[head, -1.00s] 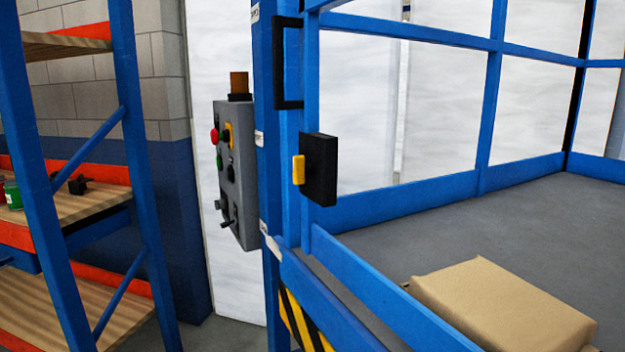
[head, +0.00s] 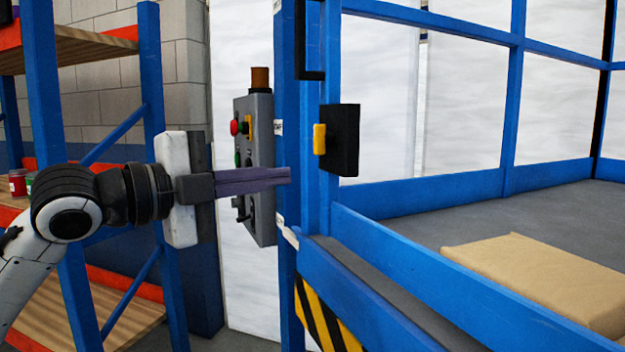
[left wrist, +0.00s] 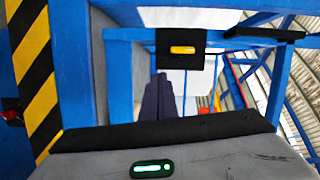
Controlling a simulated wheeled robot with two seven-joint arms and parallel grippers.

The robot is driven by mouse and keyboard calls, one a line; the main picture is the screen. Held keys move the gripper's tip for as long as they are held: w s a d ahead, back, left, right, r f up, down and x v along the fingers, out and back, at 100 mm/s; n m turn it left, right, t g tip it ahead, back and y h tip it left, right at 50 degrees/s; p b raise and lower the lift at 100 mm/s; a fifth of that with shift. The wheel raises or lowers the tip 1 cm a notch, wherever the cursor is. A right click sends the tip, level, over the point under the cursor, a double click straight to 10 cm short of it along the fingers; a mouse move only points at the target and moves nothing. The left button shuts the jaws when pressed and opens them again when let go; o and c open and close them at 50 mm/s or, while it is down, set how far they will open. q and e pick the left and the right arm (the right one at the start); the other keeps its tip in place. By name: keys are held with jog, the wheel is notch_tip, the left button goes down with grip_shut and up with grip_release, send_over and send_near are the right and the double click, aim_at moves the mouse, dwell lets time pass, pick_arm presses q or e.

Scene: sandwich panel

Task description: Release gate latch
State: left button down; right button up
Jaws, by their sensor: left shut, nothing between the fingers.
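The gate latch is a black box (head: 345,140) with a yellow tab (head: 319,139) on its left side, mounted on the blue gate frame. In the left wrist view the black latch box (left wrist: 197,41) and its yellow tab (left wrist: 183,50) show straight ahead, beyond the fingers. My left gripper (head: 288,176) is shut and empty, its fingers pointing right. In the head view its tips appear lower and to the left of the yellow tab, with a gap between them. The fingers (left wrist: 159,97) also show in the left wrist view, below the tab. My right gripper is not in view.
A grey control box (head: 256,130) with coloured buttons hangs behind my left gripper. A blue shelf rack (head: 155,70) stands at left. A black handle (head: 301,50) is above the latch. A cardboard box (head: 540,275) lies on the grey floor inside the gate.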

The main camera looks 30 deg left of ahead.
pick_arm(q)
jog(key=s+d+r+m, duration=0.1)
jog(key=s+r+m, duration=0.1)
jog(key=s+r, duration=0.1)
jog(key=shift+d+h, duration=0.4)
jog(key=shift+w, duration=0.1)
